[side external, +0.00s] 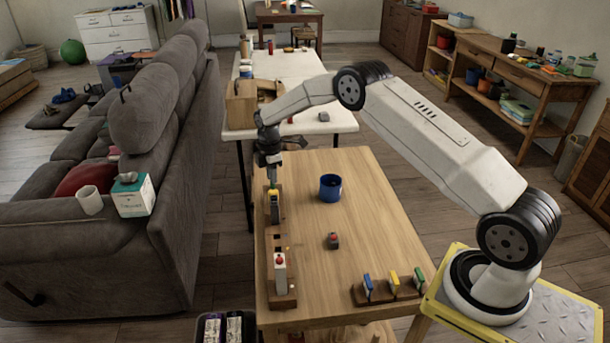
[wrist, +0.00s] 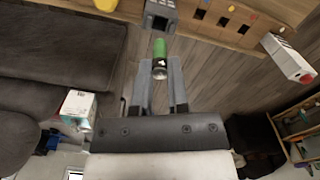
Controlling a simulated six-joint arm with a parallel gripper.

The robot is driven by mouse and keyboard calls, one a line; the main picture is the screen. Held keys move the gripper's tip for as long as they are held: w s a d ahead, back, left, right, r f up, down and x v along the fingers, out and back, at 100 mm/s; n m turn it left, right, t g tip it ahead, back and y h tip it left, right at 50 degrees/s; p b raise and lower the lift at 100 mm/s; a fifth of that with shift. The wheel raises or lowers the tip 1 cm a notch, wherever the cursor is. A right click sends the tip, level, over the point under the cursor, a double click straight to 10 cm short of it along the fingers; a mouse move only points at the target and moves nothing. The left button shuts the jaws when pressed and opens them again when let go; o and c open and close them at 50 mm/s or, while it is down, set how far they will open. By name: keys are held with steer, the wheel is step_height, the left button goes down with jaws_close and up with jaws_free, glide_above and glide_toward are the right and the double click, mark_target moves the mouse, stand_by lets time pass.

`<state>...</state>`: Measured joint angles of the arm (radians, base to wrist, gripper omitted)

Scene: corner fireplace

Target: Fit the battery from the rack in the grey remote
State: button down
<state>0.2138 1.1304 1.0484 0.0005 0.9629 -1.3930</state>
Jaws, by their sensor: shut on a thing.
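My gripper (side external: 272,178) is shut on a battery with a green end and a dark and silver body (wrist: 160,58). In the wrist view the green end points at the open bay of a grey remote (wrist: 160,14), with a gap showing between them. In the side view the remote (side external: 275,215) is hard to make out, just below my gripper at the far part of a long wooden rack (side external: 268,244). The rack's dark slots also show in the wrist view (wrist: 226,21). A yellow thing (side external: 274,196) is by the remote.
A white device with a red top (side external: 280,273) stands at the near end of the rack. A blue mug (side external: 330,188), a small grey box with a red button (side external: 333,241) and a wooden holder with coloured cards (side external: 388,287) are on the table. The table's middle is mostly clear.

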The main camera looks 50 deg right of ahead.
mark_target(273, 189)
steer(key=shift+f, duration=1.9)
steer(key=shift+f, duration=1.5)
stand_by(1.2)
steer(key=c, duration=0.5)
jaws_free()
steer(key=shift+c, duration=0.2)
steer(key=shift+r, duration=3.9)
steer(key=shift+r, duration=0.1)
